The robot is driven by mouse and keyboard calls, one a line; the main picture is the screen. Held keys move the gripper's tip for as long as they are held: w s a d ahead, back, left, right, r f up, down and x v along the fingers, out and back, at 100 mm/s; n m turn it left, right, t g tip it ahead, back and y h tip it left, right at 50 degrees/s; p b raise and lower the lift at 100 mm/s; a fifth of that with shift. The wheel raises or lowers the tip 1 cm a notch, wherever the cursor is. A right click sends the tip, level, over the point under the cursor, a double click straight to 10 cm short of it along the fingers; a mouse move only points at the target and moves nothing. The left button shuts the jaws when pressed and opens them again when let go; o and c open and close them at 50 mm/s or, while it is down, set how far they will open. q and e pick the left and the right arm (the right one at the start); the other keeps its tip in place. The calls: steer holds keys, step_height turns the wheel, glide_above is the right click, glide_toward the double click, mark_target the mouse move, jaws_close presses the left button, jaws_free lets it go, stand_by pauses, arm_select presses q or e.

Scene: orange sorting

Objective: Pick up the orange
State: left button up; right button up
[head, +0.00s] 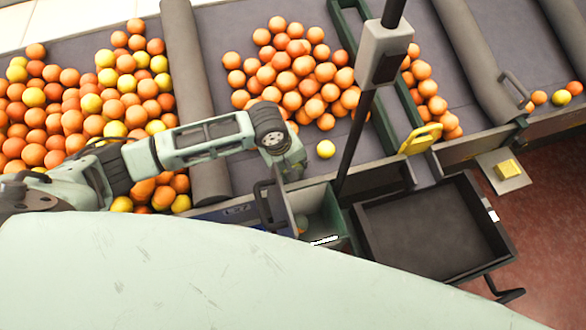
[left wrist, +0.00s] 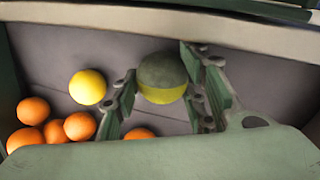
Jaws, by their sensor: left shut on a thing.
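My left gripper (head: 292,168) reaches over the grey belt from the left in the head view. In the left wrist view its two fingers (left wrist: 162,85) are shut on a round fruit (left wrist: 164,94), yellow below and dull grey-green above. My wrist hides this fruit in the head view. A yellow fruit (head: 326,149) lies apart on the belt, just right of the gripper; a yellow fruit (left wrist: 87,87) also shows left of the fingers in the wrist view. Many oranges (head: 300,75) are heaped behind the gripper. Several oranges (left wrist: 79,125) lie at lower left in the wrist view. My right gripper is not in view.
A small green bin (head: 330,208) stands at the belt's front edge, with something round inside. An empty black tray (head: 497,235) is right of it. A dark pole (head: 357,140) rises beside the belt. More fruit (head: 60,120) fills the left section beyond a grey divider (head: 190,90).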

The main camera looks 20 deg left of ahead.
arm_select(q)
steer(key=shift+c, duration=1.2)
step_height(320, 180, up, 10)
steer(key=shift+r+b, duration=0.1)
steer(key=shift+b, duration=0.25)
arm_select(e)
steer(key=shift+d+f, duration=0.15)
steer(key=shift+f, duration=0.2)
